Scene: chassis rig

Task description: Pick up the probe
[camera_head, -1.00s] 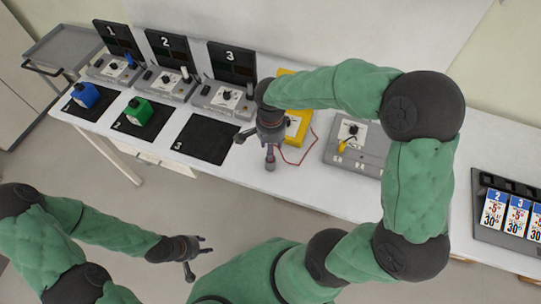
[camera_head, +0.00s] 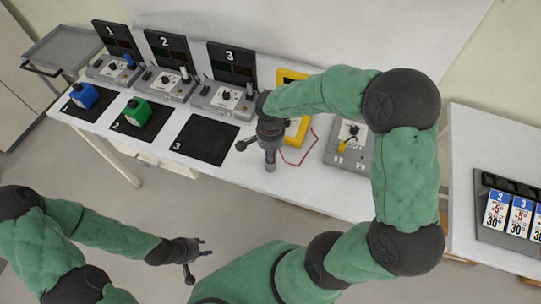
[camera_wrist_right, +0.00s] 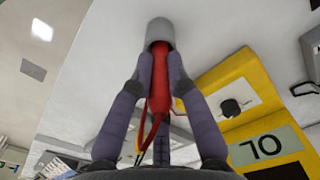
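The probe (camera_wrist_right: 162,80) is red, with its far end in a light grey cylindrical cup in the right wrist view. The cup (camera_head: 270,163) shows on the table in the head view, where my gripper hides the probe. My right gripper (camera_wrist_right: 161,68) is at the probe, with one finger along each side. Its third finger (camera_head: 243,146) still sticks out to the left in the head view, so the gripper looks open; finger contact is unclear. My left gripper (camera_head: 197,258) is open and empty, in front of the table.
A yellow meter (camera_head: 298,130) with a red lead stands close to the right gripper. A grey box (camera_head: 338,155) is to its right. Numbered stations, a blue block (camera_head: 84,96) and a green block (camera_head: 137,112) are to the left. Black mat 3 (camera_head: 205,138) is bare.

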